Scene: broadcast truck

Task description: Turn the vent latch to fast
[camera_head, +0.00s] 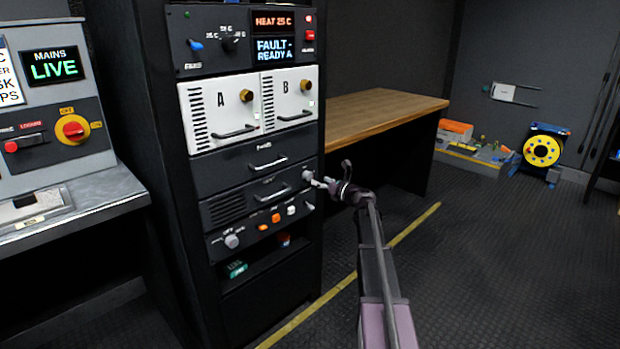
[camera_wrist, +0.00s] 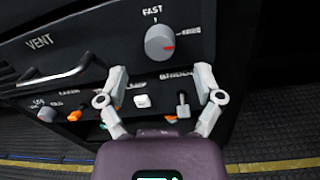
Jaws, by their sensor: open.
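The vent latch is a round grey knob (camera_wrist: 160,43) on the dark vent panel (camera_wrist: 70,68). Its red mark sits at the lower right of its face, towards a small label I cannot read; the word FAST is above the knob. In the head view the knob (camera_head: 308,175) is at the panel's right end. My gripper (camera_wrist: 161,76) is open and empty, its fingertips apart on either side just below the knob in the wrist view. I see no contact. In the head view my gripper (camera_head: 322,183) is close in front of the panel.
A bar handle (camera_wrist: 45,78) is left of the knob. Below are a white switch (camera_wrist: 142,101), a grey lever (camera_wrist: 182,105) and orange buttons near the fingers. A wooden bench (camera_head: 375,112) stands right of the rack; open floor lies to the right.

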